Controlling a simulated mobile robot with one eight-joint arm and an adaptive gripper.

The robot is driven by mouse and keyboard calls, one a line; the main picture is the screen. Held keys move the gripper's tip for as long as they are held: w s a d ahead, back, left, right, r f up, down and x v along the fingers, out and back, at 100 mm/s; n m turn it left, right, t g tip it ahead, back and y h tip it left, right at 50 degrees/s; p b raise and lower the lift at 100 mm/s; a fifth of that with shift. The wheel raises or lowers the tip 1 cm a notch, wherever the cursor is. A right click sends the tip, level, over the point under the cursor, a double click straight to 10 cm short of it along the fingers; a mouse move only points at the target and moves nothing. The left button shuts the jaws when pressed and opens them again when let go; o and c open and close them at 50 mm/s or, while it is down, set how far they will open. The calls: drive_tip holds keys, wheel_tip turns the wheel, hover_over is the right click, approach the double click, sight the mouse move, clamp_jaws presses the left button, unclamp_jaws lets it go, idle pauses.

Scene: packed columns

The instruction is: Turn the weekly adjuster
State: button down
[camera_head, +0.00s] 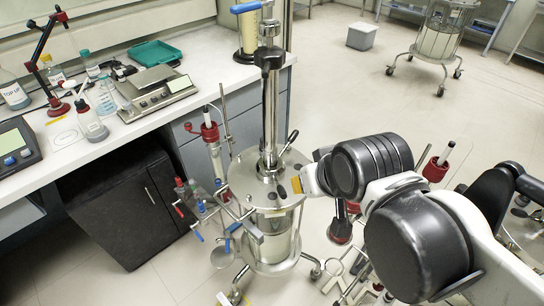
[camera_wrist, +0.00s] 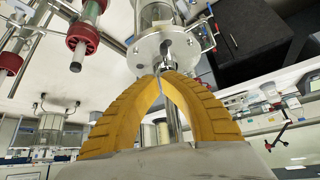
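No part in view is labelled as the weekly adjuster, and I cannot tell which one it is. A steel column (camera_head: 272,240) with a round flanged top stands in the middle of the head view, with several small valves and handles on its left side. In the wrist view, my gripper (camera_wrist: 165,74) has two curved yellow fingers whose tips come close together at a column's round metal flange (camera_wrist: 150,52). A small shiny metal part lies right at the tips. I cannot tell whether it is pinched or only behind them.
A glass tube with red caps (camera_head: 211,132) stands beside the column. The white bench (camera_head: 208,62) at left carries a balance (camera_head: 158,90), bottles and a green tray (camera_head: 154,53). A black cabinet (camera_head: 118,205) stands below. A grey box (camera_head: 362,36) sits on open floor behind.

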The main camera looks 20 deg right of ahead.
idle(0.4)
drive_tip(key=c, duration=1.3)
unclamp_jaws()
drive_tip(key=shift+c, duration=0.2)
drive_tip(key=shift+o, duration=0.6)
drive_tip(key=shift+w+r+g, duration=0.1)
drive_tip(key=shift+w+g, duration=0.2)
drive_tip(key=g, duration=0.6)
approach(283, 190)
drive_tip(key=shift+w+d+m+y, duration=0.15)
drive_tip(key=shift+d+m+y, duration=0.1)
drive_tip(key=shift+m+y, duration=0.15)
drive_tip(key=shift+g, duration=0.3)
drive_tip(key=f+b, duration=0.1)
drive_tip(key=f, duration=0.2)
drive_tip(key=f+b, duration=0.2)
drive_tip(key=f, duration=0.2)
drive_tip(key=f+b, duration=0.1)
drive_tip(key=f, duration=0.3)
drive_tip(key=shift+w+a+f+b, duration=0.1)
drive_tip(key=shift+a+f+b, duration=0.2)
drive_tip(key=shift+b, duration=0.1)
drive_tip(key=shift+r, duration=0.1)
